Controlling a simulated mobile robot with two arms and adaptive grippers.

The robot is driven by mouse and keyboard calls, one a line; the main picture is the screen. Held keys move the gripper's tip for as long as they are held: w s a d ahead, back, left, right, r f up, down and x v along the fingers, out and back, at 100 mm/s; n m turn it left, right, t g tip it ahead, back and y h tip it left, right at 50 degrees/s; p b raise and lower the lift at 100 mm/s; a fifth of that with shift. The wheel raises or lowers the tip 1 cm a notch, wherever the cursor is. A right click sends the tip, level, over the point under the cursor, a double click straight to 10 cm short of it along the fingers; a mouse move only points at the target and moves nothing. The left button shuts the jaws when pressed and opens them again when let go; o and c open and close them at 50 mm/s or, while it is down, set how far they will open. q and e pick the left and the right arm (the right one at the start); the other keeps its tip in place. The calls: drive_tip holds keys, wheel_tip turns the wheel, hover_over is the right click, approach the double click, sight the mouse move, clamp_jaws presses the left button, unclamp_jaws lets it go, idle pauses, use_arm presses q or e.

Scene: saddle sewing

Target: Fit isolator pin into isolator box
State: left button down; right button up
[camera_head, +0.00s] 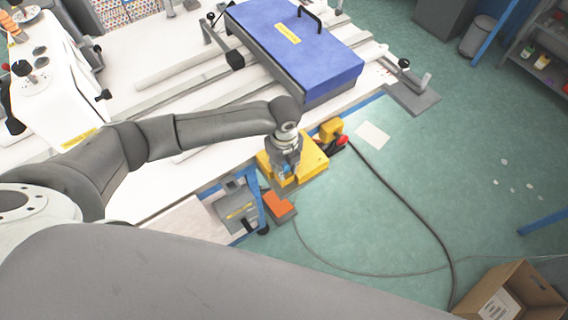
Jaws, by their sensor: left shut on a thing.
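The yellow isolator box (314,165) sits at the front right edge of the white work table. A yellow block (330,128) and a black handle with a red end (342,140) are at its far right side. My left gripper (287,172) points down at the left part of the box, close over it. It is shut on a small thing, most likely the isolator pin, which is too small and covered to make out. I cannot tell whether that thing touches the box. My right gripper is not in view.
A large blue case (300,45) with a black handle lies on the white table (190,105). An orange block (279,203) is below the box. A black cable (405,205) runs over the green floor to a cardboard box (515,290). The floor on the right is mostly clear.

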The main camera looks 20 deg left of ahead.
use_arm(q)
drive_tip(key=c, duration=1.1)
unclamp_jaws()
drive_tip(key=shift+c, duration=0.2)
wheel_tip(320, 180, up, 12)
drive_tip(key=shift+f, duration=0.1)
